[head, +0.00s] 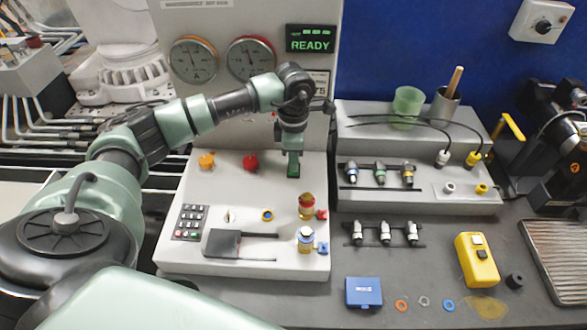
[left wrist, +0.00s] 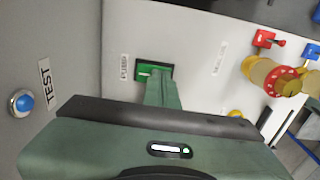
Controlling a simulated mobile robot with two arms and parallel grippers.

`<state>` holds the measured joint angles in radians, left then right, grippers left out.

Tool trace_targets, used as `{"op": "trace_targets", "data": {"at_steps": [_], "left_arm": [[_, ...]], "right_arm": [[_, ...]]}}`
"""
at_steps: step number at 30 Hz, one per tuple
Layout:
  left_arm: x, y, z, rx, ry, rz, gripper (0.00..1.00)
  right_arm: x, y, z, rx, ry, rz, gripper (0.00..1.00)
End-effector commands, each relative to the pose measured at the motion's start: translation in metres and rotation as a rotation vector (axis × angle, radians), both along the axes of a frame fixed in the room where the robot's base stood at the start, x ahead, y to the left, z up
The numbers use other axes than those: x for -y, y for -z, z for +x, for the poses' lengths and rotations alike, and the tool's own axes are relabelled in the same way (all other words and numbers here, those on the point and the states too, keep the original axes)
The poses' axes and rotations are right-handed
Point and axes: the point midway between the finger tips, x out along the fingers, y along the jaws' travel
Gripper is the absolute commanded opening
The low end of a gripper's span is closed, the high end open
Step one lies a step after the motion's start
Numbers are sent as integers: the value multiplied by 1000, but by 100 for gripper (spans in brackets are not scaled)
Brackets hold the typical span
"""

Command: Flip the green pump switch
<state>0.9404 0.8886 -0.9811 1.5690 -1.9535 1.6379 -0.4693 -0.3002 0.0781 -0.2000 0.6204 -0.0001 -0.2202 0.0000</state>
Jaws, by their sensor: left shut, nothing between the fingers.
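The green pump switch (head: 293,172) is on the upper right part of the light grey console (head: 215,250). In the left wrist view the switch (left wrist: 145,65) is a green rocker in a dark frame, with a small label beside it. My left gripper (head: 292,153) is shut and empty, pointing down right at the switch. In the left wrist view its closed fingertips (left wrist: 159,76) overlap the lower right of the switch. I cannot tell whether they touch it. The fingers hide part of the switch. My right gripper is not in view.
An orange knob (head: 206,160) and a red knob (head: 250,162) sit left of the switch. A brass valve with a red top (head: 306,205) stands in front. A green READY display (head: 310,39) is on the panel behind. A blue TEST button (left wrist: 22,102) shows in the wrist view.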

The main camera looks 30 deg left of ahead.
Motion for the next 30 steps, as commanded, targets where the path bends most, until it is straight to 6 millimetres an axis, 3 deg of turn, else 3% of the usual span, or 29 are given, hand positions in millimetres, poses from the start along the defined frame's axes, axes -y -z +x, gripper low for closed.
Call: {"op": "trace_targets", "data": {"at_steps": [10, 30], "left_arm": [[0, -1, -1, -4, 1, 0, 0], [0, -57, 0, 0, 0, 0, 0]], "right_arm": [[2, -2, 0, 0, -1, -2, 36], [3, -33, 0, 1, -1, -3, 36]]}}
